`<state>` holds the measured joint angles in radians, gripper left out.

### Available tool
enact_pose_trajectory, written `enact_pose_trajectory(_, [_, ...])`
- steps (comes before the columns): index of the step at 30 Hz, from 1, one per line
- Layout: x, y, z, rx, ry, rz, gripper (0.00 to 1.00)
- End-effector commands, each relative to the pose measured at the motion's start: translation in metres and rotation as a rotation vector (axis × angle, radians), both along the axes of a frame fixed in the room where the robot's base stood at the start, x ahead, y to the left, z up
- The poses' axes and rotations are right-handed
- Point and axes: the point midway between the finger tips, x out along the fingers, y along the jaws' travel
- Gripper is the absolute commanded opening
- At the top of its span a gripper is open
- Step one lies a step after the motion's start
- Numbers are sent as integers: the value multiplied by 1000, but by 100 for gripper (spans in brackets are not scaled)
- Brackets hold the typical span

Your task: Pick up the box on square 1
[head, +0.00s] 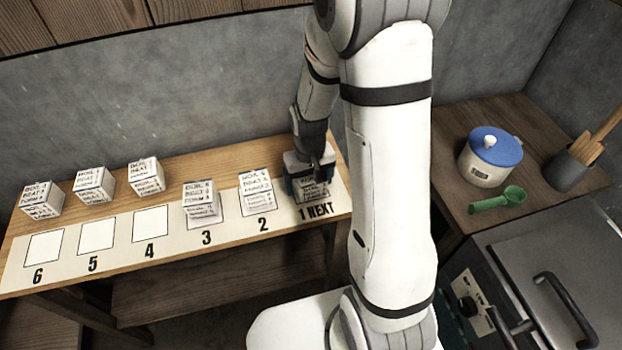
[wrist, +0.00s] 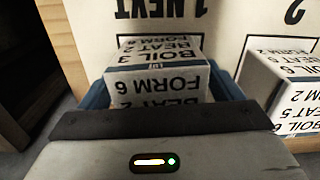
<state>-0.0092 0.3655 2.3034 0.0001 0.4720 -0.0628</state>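The box on square 1 (head: 314,192) is a small white cube with printed lines. The strip marked "1 NEXT" (wrist: 160,8) shows beyond the box.
A similar box (head: 255,190) stands on square 2, close beside, and another (head: 201,203) on square 3. Squares 4, 5 and 6 (head: 44,247) are empty. Several boxes (head: 93,185) stand behind them. A blue-lidded pot (head: 490,158) and green scoop (head: 497,198) are at right.

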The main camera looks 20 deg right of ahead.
Motion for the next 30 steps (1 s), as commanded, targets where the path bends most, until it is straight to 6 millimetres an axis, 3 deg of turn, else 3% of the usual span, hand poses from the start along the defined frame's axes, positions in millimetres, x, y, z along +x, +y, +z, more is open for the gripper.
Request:
enact_pose_trajectory(18, [0,1,1,0,0,1,36])
enact_pose_trajectory(26, [0,1,4,0,-1,2,36])
enact_pose_trajectory(30, [1,1,22,0,-5,2,36])
